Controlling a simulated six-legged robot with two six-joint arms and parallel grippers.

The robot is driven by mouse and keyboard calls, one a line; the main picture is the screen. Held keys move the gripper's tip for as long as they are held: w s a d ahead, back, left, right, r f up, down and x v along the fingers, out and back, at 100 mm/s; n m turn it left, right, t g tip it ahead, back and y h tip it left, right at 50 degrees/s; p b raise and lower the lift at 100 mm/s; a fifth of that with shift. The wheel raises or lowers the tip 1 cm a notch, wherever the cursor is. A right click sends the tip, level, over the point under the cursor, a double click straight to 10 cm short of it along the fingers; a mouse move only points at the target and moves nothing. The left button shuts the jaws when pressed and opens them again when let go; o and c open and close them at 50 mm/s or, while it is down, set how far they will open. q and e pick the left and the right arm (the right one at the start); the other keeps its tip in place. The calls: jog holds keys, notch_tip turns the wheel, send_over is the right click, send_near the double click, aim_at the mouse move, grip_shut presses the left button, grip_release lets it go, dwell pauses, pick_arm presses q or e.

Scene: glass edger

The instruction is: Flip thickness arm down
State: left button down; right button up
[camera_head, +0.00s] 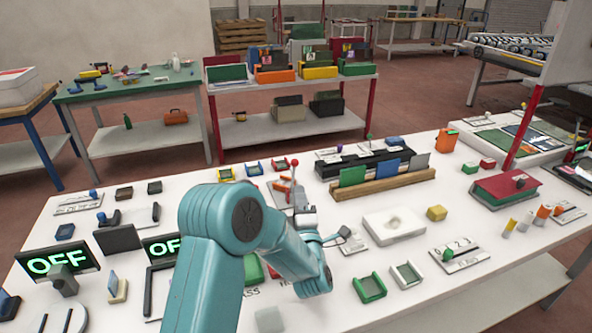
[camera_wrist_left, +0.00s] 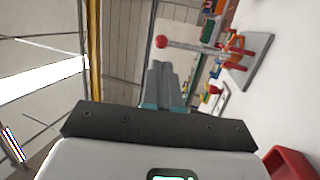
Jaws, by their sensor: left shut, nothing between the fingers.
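The thickness arm appears to be the thin lever with a red ball knob (camera_head: 294,162) at the middle of the white table. It stands upright from a small base with red parts. In the left wrist view, which is turned on its side, the red ball (camera_wrist_left: 161,41) sits at the end of its rod, joined to a red bracket on a grey plate (camera_wrist_left: 252,60). My left gripper (camera_head: 302,196) is in front of the lever, partly covering its base in the head view. Its grey fingers (camera_wrist_left: 163,80) are shut and empty, apart from the ball in the wrist view. My right gripper is out of view.
A black rack and a wooden rack with coloured plates (camera_head: 385,180) stand right of the lever. OFF displays (camera_head: 56,263) stand at left.

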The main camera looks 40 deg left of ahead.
aim_at(295, 166)
pick_arm(q)
jog(key=p+x, duration=0.1)
jog(key=x, duration=0.4)
jog(key=shift+w+a, duration=0.1)
jog(key=shift+w, duration=0.05)
jog(key=shift+w+a+r+p, duration=0.2)
jog(key=shift+w+a+p, duration=0.15)
jog(key=shift+a+p, duration=0.15)
jog(key=shift+w+a+f, duration=0.1)
jog(key=shift+w+a, duration=0.05)
jog(key=shift+w, duration=0.1)
jog(key=shift+s, duration=0.1)
